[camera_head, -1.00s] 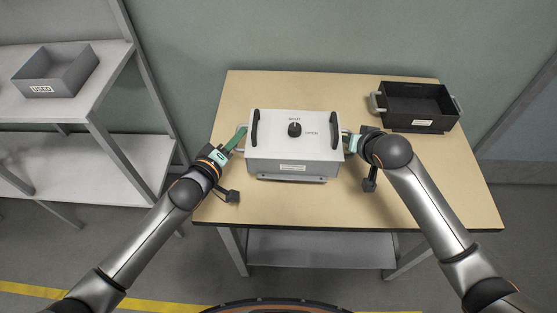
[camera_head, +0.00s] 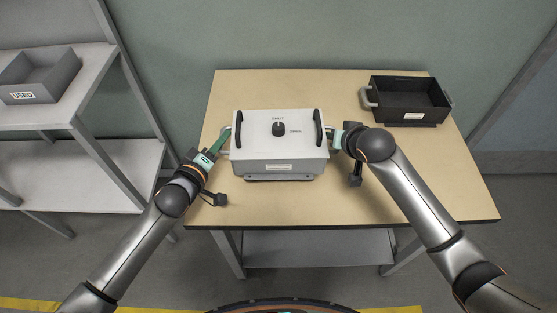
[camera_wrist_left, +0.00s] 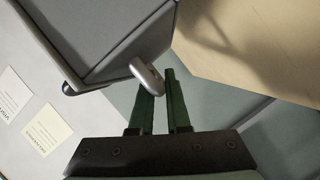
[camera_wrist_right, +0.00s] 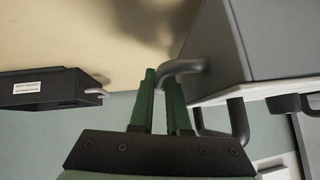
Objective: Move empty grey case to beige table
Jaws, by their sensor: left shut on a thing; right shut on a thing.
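The grey case (camera_head: 277,165) has a pale top with two black grips and a dial marked SHUT and OPEN. In the head view it is over the beige table (camera_head: 350,205), upright, left of the table's middle. I cannot tell whether its underside touches the table. My left gripper (camera_head: 221,143) is shut on the case's left side handle, also seen in the left wrist view (camera_wrist_left: 148,77). My right gripper (camera_head: 336,141) is shut on the right side handle, seen in the right wrist view (camera_wrist_right: 182,68). The inside of the case is hidden.
A black open bin (camera_head: 411,101) with side handles stands at the table's back right. A grey bin (camera_head: 38,82) labelled USED stands on the grey shelf rack (camera_head: 90,88) at the left. The table's front right is clear.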

